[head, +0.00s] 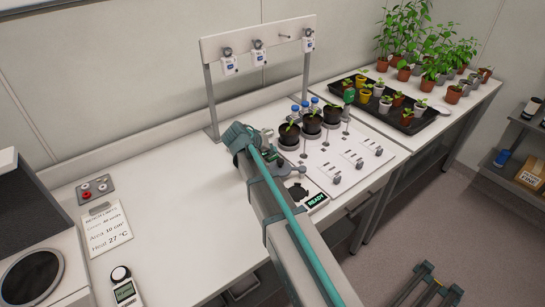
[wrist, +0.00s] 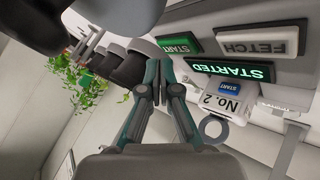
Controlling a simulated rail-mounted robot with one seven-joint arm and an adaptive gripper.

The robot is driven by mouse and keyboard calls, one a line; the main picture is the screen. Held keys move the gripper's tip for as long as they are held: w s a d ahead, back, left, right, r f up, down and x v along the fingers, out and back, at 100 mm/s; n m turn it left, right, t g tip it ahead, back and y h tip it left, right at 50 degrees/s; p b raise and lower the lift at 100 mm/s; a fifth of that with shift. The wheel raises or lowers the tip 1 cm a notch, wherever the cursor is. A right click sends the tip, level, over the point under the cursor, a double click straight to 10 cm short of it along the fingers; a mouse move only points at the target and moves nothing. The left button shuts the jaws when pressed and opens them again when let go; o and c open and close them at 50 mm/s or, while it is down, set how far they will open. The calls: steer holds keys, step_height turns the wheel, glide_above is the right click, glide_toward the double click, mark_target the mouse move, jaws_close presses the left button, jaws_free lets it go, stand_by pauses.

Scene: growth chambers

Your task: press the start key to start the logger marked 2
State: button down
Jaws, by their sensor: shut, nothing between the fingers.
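In the wrist view, a white logger marked No. 2 (wrist: 229,104) shows upside down, with a small blue START key (wrist: 229,88) and a grey ring beside it. Next to it, a lit green display (wrist: 231,70) reads STARTED. A larger green START key (wrist: 176,46) and a pale FETCH key (wrist: 264,42) sit on the grey panel beyond. My gripper (wrist: 159,62) is shut and empty, its tips to the left of the logger and close to the green START key in the picture. I cannot tell whether they touch anything. In the head view my arm hides this spot.
Dark pots (head: 311,124) with seedlings stand beside my arm. A display (head: 316,200) reads READY near the bench's front. A black plant tray (head: 385,118) lies at the right. The left bench middle is clear.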

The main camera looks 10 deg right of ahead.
mark_target(271, 157)
stand_by(0.3)
steer(key=shift+r+p, duration=1.1)
steer(key=shift+r, duration=1.45)
